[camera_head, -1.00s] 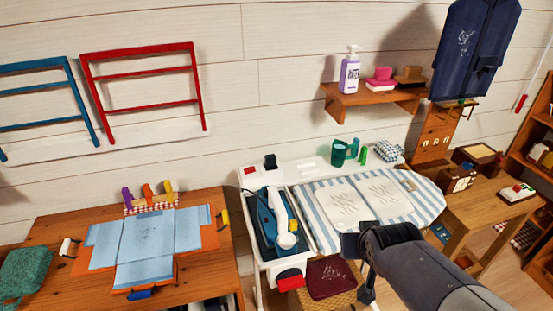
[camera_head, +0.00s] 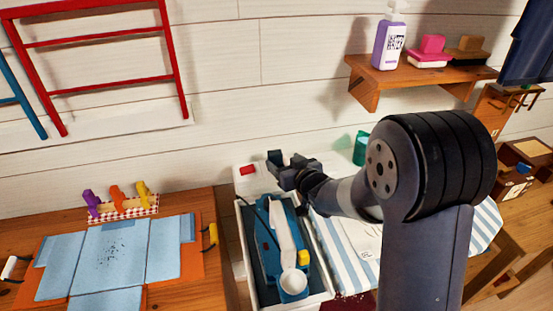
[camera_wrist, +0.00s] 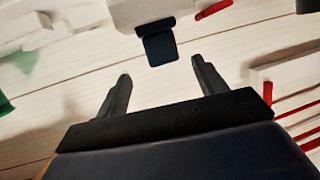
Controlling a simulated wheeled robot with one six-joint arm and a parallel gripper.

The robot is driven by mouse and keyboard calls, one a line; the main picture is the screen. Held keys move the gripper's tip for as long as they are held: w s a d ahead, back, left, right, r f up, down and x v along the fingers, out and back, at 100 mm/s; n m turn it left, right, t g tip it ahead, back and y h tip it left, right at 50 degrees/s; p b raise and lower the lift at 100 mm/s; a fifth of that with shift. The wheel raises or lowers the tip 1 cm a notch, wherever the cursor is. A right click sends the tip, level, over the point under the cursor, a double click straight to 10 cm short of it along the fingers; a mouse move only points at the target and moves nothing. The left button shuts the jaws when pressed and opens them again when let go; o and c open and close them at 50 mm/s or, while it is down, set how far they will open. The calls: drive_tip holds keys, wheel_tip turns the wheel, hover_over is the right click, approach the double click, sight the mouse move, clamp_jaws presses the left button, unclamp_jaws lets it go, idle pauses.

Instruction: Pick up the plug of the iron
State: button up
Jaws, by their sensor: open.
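The iron (camera_head: 291,245), blue and white with a yellow part, lies in a white-rimmed tray on the white ironing station. A dark cord (camera_head: 261,208) runs along its left side. In the wrist view a dark block that looks like the plug (camera_wrist: 160,46) sits against a white surface, just beyond and between my fingertips. In the head view my gripper (camera_head: 284,166) covers the spot where it stood. My gripper is open and empty, with its two fingers (camera_wrist: 161,72) apart on either side of the block's line. I see no contact.
A red piece (camera_head: 248,170) sits on the white station left of my gripper. A green cup (camera_head: 361,148) stands behind my arm. The wall shelf (camera_head: 405,82) with a purple bottle (camera_head: 389,42) is above. A wooden table (camera_head: 205,285) with folded blue cloth (camera_head: 120,250) is at left.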

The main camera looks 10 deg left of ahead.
sight(273, 152)
drive_tip(key=x, duration=0.3)
drive_tip(key=shift+w+a, duration=0.2)
drive_tip(key=shift+p+x, duration=1)
drive_tip(key=shift+x, duration=1.65)
drive_tip(key=shift+a+r, duration=0.1)
drive_tip(key=shift+c, duration=0.2)
drive_tip(key=c, duration=1)
